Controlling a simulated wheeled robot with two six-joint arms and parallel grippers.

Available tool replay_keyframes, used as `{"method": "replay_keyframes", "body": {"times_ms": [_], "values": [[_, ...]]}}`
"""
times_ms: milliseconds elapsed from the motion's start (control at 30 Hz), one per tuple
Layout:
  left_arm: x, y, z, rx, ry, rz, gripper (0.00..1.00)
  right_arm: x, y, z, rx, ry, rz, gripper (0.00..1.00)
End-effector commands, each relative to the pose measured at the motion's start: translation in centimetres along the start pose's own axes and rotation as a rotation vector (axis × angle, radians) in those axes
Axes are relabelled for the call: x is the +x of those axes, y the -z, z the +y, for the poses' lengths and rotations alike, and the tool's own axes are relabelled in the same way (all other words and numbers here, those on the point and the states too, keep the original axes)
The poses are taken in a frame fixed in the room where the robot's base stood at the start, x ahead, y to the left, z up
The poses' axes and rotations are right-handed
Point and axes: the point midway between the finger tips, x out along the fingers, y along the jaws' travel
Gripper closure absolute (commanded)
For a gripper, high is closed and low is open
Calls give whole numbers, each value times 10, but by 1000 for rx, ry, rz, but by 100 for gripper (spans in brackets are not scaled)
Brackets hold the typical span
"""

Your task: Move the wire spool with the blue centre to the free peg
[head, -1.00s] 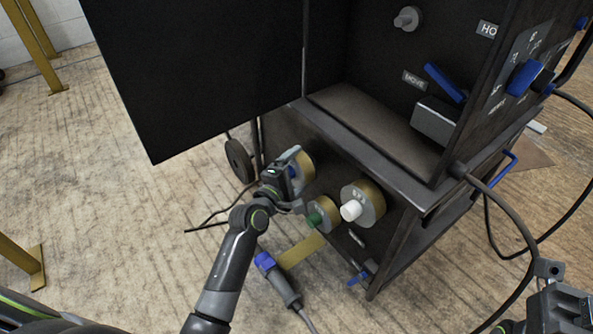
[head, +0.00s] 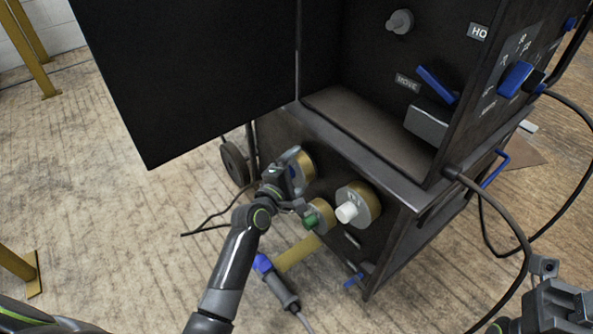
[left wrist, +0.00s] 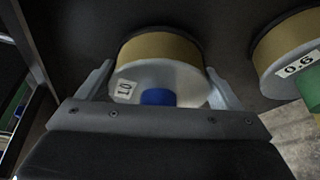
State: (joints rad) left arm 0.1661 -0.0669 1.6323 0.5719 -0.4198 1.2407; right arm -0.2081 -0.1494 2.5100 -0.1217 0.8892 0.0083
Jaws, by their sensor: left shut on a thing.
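The wire spool with the blue centre (head: 307,168) is on the lower front panel of the dark cabinet, mostly behind my gripper in the head view. My left gripper (head: 294,172) is shut on it. In the left wrist view, the fingers grip both sides of this spool (left wrist: 163,50), which has a tan winding, a pale face, a small label and a blue hub. A spool with a green centre (head: 323,213) and a spool with a white centre (head: 366,204) sit to its right. I cannot pick out a free peg on the lower panel.
A grey round stub (head: 400,21) is on the upper panel. A large black door panel (head: 190,75) hangs at the left above my arm. A blue-tipped cable connector (head: 277,281) lies on the floor. Part of my right arm (head: 555,305) shows at the lower right.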

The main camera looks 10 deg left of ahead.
Motion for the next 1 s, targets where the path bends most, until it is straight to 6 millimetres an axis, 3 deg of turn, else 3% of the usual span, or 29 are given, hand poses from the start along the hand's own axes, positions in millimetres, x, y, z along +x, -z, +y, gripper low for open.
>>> {"method": "replay_keyframes", "body": {"times_ms": [1000], "values": [[6, -3, 4, 0, -9, -1, 54, 9, 0, 0, 0, 0, 0, 64]]}}
